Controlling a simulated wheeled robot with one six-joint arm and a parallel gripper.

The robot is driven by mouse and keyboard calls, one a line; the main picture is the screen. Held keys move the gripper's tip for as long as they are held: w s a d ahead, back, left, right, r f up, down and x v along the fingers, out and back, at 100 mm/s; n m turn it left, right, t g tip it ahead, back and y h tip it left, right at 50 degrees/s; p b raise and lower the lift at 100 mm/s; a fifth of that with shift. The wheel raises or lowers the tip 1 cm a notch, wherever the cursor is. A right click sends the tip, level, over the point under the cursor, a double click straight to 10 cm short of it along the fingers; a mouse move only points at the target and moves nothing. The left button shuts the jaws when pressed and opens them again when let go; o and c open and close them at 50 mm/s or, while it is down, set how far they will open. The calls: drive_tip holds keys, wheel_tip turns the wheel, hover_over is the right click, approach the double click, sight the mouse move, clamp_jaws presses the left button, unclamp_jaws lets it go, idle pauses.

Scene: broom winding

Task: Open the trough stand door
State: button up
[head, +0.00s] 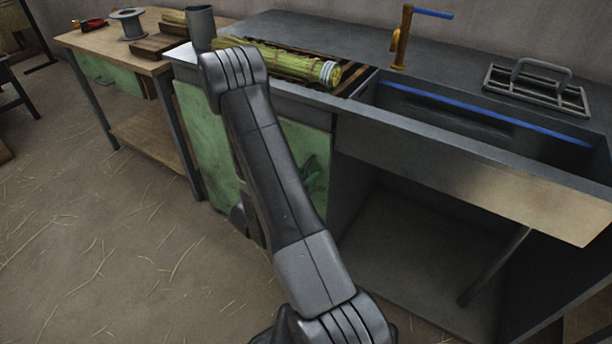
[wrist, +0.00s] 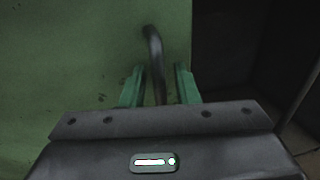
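The trough stand (head: 440,150) has a green door (head: 205,150) on its front left, partly hidden behind my arm in the head view. The door looks shut, flush with the front. In the wrist view the green door (wrist: 70,60) fills the left and middle. A dark curved bar handle (wrist: 152,45) stands out from it. My gripper (wrist: 158,75) is open, with its two green fingers on either side of the handle and gaps on both sides. The lower end of the handle is hidden behind the gripper body.
Right of the door is a dark open space (head: 420,250) under the trough, with a slanted rod (head: 495,265). On top are a straw bundle (head: 280,62), a tap (head: 402,40) and a wire rack (head: 537,88). A wooden workbench (head: 90,45) stands at left. Straw-strewn floor is clear in front.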

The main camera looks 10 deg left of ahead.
clamp_jaws()
drive_tip(key=shift+s+a, duration=0.1)
